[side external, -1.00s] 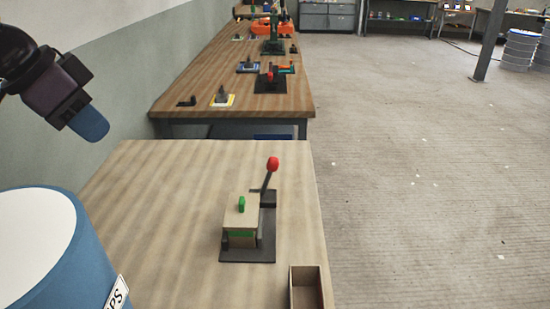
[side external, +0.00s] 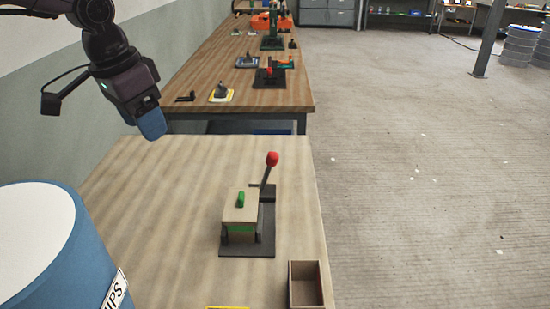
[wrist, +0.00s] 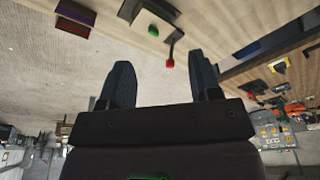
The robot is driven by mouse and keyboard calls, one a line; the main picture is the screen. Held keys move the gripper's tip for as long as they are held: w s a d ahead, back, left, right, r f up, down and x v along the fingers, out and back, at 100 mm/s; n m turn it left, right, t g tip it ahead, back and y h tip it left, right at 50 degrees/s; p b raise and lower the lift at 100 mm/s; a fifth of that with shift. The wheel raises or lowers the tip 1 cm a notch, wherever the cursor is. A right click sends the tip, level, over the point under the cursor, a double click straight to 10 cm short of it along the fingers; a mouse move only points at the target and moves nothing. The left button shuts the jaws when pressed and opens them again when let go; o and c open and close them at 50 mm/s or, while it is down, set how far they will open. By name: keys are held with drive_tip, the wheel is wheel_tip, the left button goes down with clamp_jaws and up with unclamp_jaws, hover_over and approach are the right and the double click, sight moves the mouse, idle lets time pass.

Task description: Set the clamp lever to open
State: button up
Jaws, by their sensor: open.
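The clamp (side external: 241,212) stands on a dark base plate on the near wooden bench, with a tan block and a green knob on top. Its lever (side external: 267,172) is a dark rod with a red knob (side external: 272,158), standing nearly upright with a slight lean to the right. My gripper (side external: 152,126) is in the air to the upper left of the clamp, apart from it. In the wrist view my gripper (wrist: 161,84) is open and empty. The red knob (wrist: 170,63) shows between and beyond its two fingers, with the lever and clamp above it.
An open wooden box (side external: 305,285) sits at the near right edge of the bench (side external: 160,200). A large blue and white drum (side external: 50,240) stands at the lower left. A second bench (side external: 190,85) behind holds several fixtures. The bench left of the clamp is clear.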

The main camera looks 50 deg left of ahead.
drive_tip(key=w+a+f+m+g+h, duration=0.15)
drive_tip(key=w+f, duration=0.25)
drive_tip(key=w, duration=0.5)
drive_tip(key=m+t+h, duration=0.2)
drive_tip(key=m, duration=0.6)
approach(272, 153)
drive_tip(key=x, duration=1.2)
drive_tip(key=shift+w+r, duration=0.1)
clamp_jaws()
